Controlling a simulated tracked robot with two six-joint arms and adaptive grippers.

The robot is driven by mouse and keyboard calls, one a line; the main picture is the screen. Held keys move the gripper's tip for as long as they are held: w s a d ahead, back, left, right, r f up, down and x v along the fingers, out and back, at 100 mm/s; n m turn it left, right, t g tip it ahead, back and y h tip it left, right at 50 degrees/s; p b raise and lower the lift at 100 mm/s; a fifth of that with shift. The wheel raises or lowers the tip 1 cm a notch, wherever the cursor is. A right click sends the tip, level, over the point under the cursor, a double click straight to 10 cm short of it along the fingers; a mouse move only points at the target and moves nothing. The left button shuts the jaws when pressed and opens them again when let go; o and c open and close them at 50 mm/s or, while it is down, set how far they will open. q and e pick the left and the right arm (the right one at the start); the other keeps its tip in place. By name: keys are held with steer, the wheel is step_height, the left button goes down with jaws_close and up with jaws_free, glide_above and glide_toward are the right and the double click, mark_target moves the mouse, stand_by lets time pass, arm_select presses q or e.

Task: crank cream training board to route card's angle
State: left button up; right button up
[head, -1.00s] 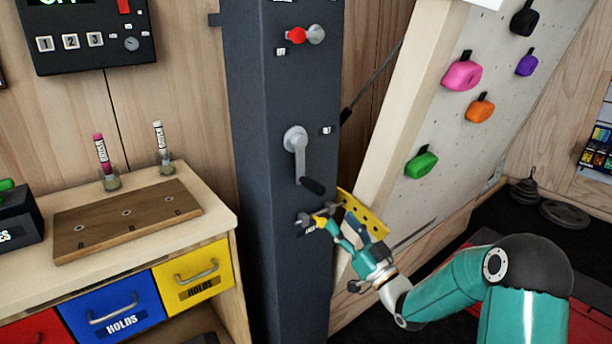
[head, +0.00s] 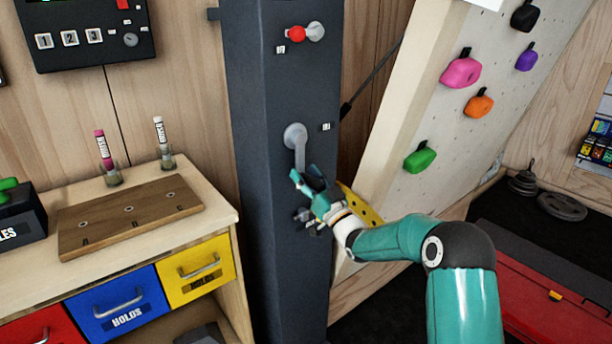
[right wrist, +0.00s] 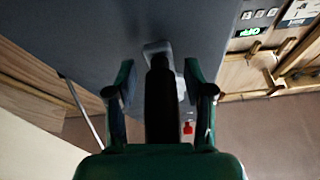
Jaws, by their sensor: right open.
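The cream training board (head: 450,125) leans at the right of the head view, with coloured holds on it. The crank (head: 297,142) is on the dark column (head: 270,120), its grey arm hanging down from the hub. My right gripper (head: 307,179) is at the crank's lower end and hides its black handle in the head view. In the right wrist view the black handle (right wrist: 159,108) lies between the two open fingers of the right gripper (right wrist: 160,82), with gaps on both sides. My left gripper is out of view. I cannot identify the route card.
A yellow perforated plate (head: 362,207) is right behind my right gripper, beside the board. A red knob (head: 297,34) is higher on the column. A bench with a wooden block (head: 130,215) and coloured drawers stands left. A red mat (head: 545,290) lies right.

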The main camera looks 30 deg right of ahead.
jaws_close()
stand_by(0.3)
steer(key=shift+a+m+b, duration=0.25)
steer(key=shift+m+b, duration=0.25)
steer(key=shift+m, duration=0.1)
